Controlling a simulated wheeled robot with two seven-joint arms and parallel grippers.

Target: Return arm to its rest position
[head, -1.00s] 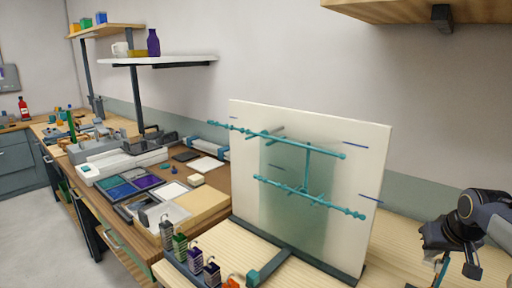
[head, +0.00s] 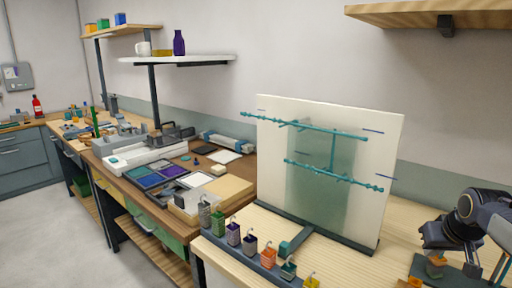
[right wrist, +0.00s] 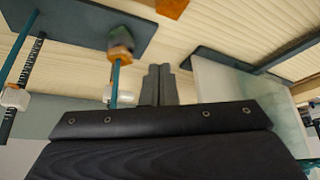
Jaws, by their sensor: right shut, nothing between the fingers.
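My right gripper (head: 438,244) is at the right edge of the head view, to the right of the white board. In the right wrist view its two fingers (right wrist: 158,86) are together, with nothing between them. A dark stand (head: 452,272) lies below it, with upright rods. In the right wrist view the stand's dark plate (right wrist: 85,28) and a teal rod with an orange piece (right wrist: 121,52) show just left of the fingers; I cannot tell whether they touch. My left gripper is not in view.
A white board (head: 388,150) carries teal glass rods (head: 335,172) and stands on a dark base. Several small hooked baskets (head: 268,258) line the table's front edge. Trays and equipment fill the bench at left. A wooden shelf (head: 440,12) overhangs at upper right.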

